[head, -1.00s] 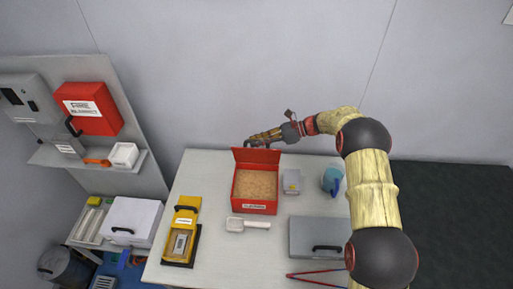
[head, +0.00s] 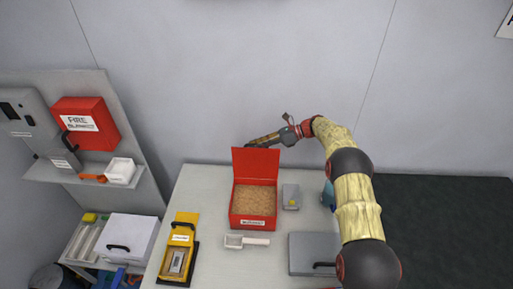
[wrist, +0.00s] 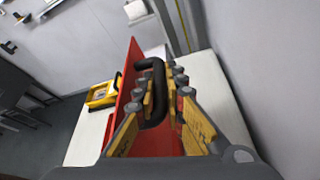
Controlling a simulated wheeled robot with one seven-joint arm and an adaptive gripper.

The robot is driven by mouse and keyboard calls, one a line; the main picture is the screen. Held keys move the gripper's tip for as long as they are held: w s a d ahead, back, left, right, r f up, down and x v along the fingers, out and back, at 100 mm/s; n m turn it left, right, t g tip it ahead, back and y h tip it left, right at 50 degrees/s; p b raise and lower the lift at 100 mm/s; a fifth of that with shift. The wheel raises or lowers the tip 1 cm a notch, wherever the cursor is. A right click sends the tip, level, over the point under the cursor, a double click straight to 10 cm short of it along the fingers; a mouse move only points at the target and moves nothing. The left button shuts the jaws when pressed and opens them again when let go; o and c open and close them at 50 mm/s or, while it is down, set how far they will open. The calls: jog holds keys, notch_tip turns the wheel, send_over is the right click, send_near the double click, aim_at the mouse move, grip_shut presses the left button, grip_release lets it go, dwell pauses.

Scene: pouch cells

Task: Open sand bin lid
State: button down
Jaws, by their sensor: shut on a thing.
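The sand bin (head: 253,222) is a red box holding tan sand (head: 256,197), on the white table. Its red lid (head: 256,163) stands raised at the back edge, inner face towards the head camera, and the bin is open. My gripper (head: 249,147) is behind the lid's top edge, its tips partly hidden by the lid. In the wrist view, my gripper's yellow fingers (wrist: 164,88) are shut on the black lid handle (wrist: 152,68), on the outer side of the red lid (wrist: 119,92).
A grey box (head: 290,196) stands right of the bin, and a white scoop (head: 246,241) lies in front. A yellow case (head: 182,240) is at the left and a grey lidded box (head: 313,252) at the front right. The wall is close behind my gripper.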

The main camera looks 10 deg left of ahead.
jog(key=shift+r, duration=0.1)
jog(key=c, duration=2.1)
grip_release()
jog(key=shift+c, duration=0.2)
jog(key=v, duration=1.2)
jog(key=shift+w, duration=0.1)
